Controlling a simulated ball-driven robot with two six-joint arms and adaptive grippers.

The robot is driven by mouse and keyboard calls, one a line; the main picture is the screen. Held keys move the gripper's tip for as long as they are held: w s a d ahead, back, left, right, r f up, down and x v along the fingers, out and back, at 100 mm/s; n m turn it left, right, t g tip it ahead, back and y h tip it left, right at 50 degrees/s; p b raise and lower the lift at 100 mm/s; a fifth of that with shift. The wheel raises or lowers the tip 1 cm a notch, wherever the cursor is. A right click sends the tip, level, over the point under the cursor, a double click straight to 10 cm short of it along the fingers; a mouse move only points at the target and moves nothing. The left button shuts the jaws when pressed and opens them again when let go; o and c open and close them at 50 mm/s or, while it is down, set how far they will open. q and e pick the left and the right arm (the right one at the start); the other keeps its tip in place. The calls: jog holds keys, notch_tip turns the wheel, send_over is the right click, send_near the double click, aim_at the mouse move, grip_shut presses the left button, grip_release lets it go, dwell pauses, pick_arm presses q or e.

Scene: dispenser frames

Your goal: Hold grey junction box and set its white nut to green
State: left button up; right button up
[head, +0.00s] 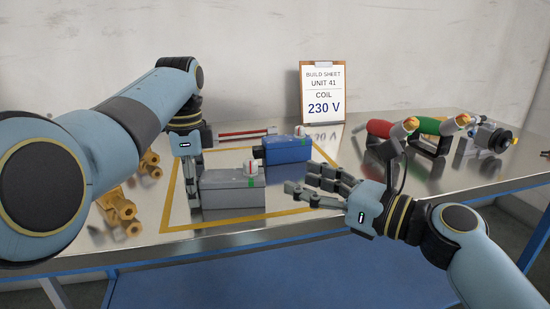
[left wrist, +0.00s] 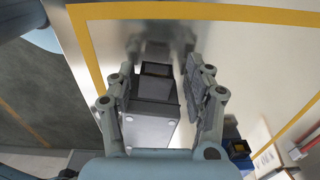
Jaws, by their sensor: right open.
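The grey junction box (head: 232,194) sits on the metal table inside the yellow outline. Its small white nut (head: 250,168), with red and green marks beside it, is on top near the right end; the exact setting is too small to read. My left gripper (head: 188,190) points down at the box's left end. In the left wrist view, the open fingers of this gripper (left wrist: 162,68) straddle the grey box (left wrist: 150,125), with a visible gap on the right side. My right gripper (head: 318,188) is open and empty, right of the box, its fingers pointing left.
A blue box (head: 287,149) with its own white nut stands behind. Brass fittings (head: 120,210) lie at left, a red rod (head: 245,133) at the back. Red and green cylinders (head: 430,126) and a motor-like part (head: 492,138) stand at right. A build sheet (head: 323,92) reads COIL 230 V.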

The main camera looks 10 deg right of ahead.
pick_arm(q)
jog(key=shift+o, duration=1)
